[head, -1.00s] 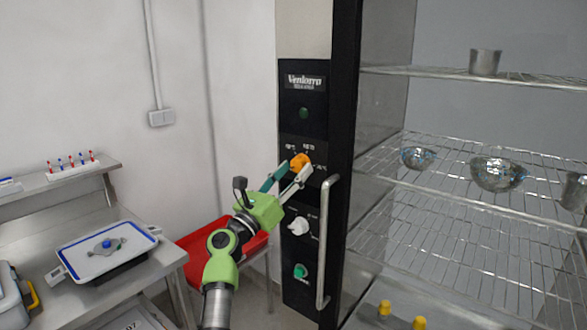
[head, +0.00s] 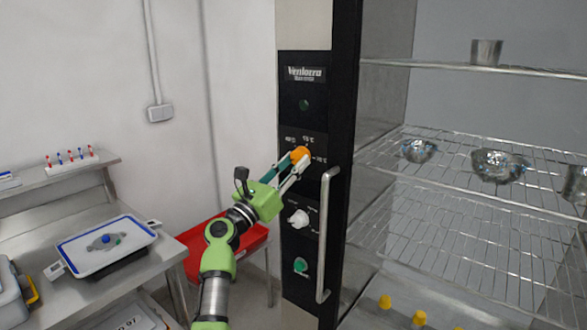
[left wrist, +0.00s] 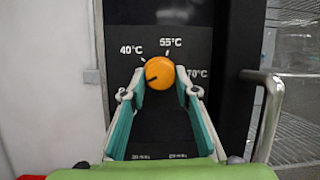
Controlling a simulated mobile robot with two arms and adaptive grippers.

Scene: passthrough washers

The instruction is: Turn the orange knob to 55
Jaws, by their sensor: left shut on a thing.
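The orange knob (head: 299,154) is on the black panel of a tall cabinet. In the left wrist view the orange knob (left wrist: 160,71) is seen face-on, with printed marks 40°C (left wrist: 132,49) at upper left, 55°C (left wrist: 171,42) above and 70°C (left wrist: 197,73) at right. A dark mark on the knob's face points left and slightly down, below the 40°C mark. My left gripper (head: 293,162) is shut on the knob, one finger on each side; its fingertips also show in the left wrist view (left wrist: 160,76). My right gripper is not in view.
Below the orange knob are a white knob (head: 299,219) and a green button (head: 300,265). A vertical metal handle (head: 325,235) stands close at right, beside open wire shelves (head: 450,165). A red tray (head: 225,242) is behind my left arm, and a steel bench (head: 60,225) is at left.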

